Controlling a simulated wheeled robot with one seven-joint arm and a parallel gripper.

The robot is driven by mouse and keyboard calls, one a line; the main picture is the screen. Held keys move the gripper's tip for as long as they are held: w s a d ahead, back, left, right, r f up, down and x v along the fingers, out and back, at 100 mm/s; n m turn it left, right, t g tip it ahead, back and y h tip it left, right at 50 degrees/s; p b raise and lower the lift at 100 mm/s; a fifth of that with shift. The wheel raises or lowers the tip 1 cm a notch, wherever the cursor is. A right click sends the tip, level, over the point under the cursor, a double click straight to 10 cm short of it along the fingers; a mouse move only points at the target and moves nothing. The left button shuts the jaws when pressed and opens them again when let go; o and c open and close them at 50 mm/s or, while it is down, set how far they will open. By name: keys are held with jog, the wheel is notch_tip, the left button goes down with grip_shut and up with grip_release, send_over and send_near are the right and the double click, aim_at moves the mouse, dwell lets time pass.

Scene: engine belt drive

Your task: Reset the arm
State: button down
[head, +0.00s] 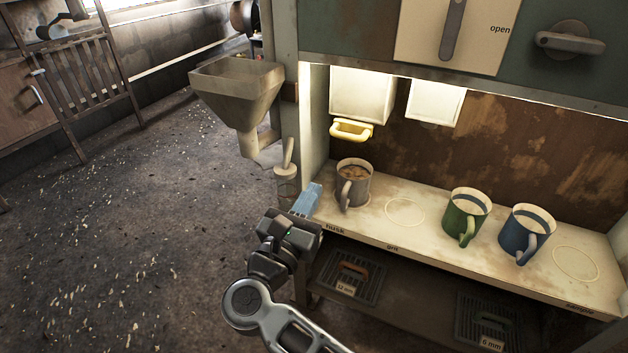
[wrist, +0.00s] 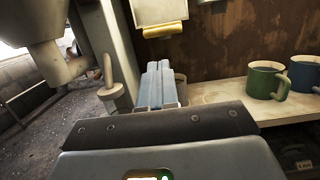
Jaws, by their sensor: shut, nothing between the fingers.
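My gripper (head: 307,200) is at the left front corner of the lit shelf, with its light blue fingers together and nothing between them. In the wrist view the shut fingers (wrist: 158,86) point ahead and partly hide a grey mug (wrist: 181,88). In the head view that grey mug (head: 352,183) stands upright on the shelf just beyond the fingertips, with brownish contents. My fingers look apart from it. My arm reaches up from the bottom of the head view.
A green mug (head: 466,214) and a blue mug (head: 526,232) stand on the shelf (head: 420,235). A yellow handle (head: 351,130) hangs above the grey mug. A metal hopper (head: 237,92) and a pale lever (head: 288,158) are left of the shelf. Open floor (head: 120,240) lies left.

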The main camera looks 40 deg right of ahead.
jog(key=shift+s+a, duration=0.1)
jog(key=shift+a, duration=0.1)
jog(key=shift+s, duration=0.1)
jog(key=s+a+m+t+y, duration=0.45)
jog(key=s+m+y, duration=0.55)
jog(key=s, duration=0.7)
jog(key=s+a+m+t+y, duration=0.4)
jog(key=s+m+y, duration=0.5)
jog(key=s+m, duration=0.6)
notch_tip(320, 180, up, 13)
jog(key=s+n+g+p, duration=0.1)
jog(key=n+p, duration=0.1)
jog(key=p, duration=1.1)
jog(key=shift+s+a+n, duration=0.3)
jog(key=shift+s, duration=0.05)
